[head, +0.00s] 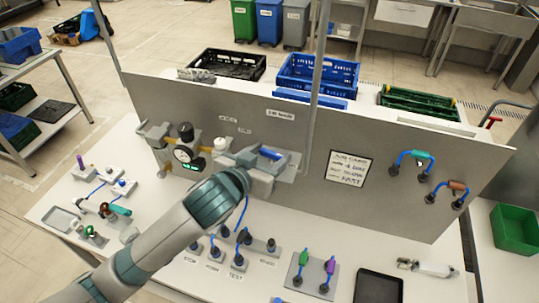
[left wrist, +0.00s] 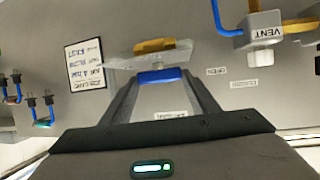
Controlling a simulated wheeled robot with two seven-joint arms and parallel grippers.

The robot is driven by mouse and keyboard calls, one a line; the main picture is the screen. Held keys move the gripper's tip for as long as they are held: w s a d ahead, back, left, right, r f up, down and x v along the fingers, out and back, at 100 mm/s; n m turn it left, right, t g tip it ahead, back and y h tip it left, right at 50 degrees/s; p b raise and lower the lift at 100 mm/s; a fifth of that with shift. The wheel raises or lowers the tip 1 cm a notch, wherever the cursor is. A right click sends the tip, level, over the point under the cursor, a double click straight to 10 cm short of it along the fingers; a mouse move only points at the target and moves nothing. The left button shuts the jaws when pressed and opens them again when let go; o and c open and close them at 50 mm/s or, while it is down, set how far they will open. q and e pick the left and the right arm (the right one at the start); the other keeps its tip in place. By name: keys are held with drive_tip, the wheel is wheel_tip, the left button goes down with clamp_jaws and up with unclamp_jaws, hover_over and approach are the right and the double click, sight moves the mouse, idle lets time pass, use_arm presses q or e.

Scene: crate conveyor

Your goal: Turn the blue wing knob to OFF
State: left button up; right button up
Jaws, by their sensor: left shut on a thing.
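The blue wing knob (head: 270,154) is on the upright grey panel, near the panel's middle. In the left wrist view the blue wing (left wrist: 162,76) lies lengthwise across the gap between my fingers. My left gripper (left wrist: 160,84) is shut on the knob, one finger at each end of the wing. In the head view my left gripper (head: 276,163) and wrist cover much of the knob's surroundings. A yellow part (left wrist: 154,46) and a pale translucent strip show beside the knob. I cannot read an OFF mark near it. My right gripper is not in view.
A gauge (head: 184,154) and a white knob (head: 220,145) are just left of my gripper. A grey VENT block (left wrist: 263,33) is close by. Hoses with coloured handles (head: 415,155) hang at the panel's right. Plugs and a black tray (head: 378,287) occupy the bench below.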

use_arm(q)
drive_tip(key=m+h, duration=0.1)
drive_tip(key=m+g+h, duration=0.2)
drive_tip(key=shift+w+a, duration=0.3)
drive_tip(key=shift+a, duration=0.05)
drive_tip(key=m+g+h+b, duration=0.2)
drive_tip(key=shift+w+a+f+m+g, duration=0.1)
drive_tip(key=shift+w+m+g, duration=0.05)
drive_tip(key=shift+m+g, duration=0.2)
drive_tip(key=shift+w+f+m+g+h+b, duration=0.1)
drive_tip(key=shift+m+g+h+b, duration=0.2)
drive_tip(key=shift+m+g+b, duration=0.35)
drive_tip(key=m+g+b, duration=0.2)
drive_tip(key=b, duration=0.2)
drive_tip(key=m+g+h+b, duration=0.1)
drive_tip(key=m+g+b, duration=0.1)
drive_tip(key=b, duration=0.2)
drive_tip(key=m+g+b, duration=0.1)
drive_tip(key=g+b, duration=0.1)
drive_tip(key=b, duration=0.2)
drive_tip(key=shift+w+f+m+h, duration=0.1)
drive_tip(key=shift+w+m+h, duration=0.3)
drive_tip(key=shift+w+r+m+g+b, duration=0.1)
drive_tip(key=shift+r+m+g+b, duration=0.1)
drive_tip(key=shift+m+g+b, duration=1.05)
drive_tip(key=shift+n, duration=0.25)
drive_tip(key=o, duration=1)
drive_tip(key=shift+o, duration=0.2)
drive_tip(key=shift+r, duration=0.1)
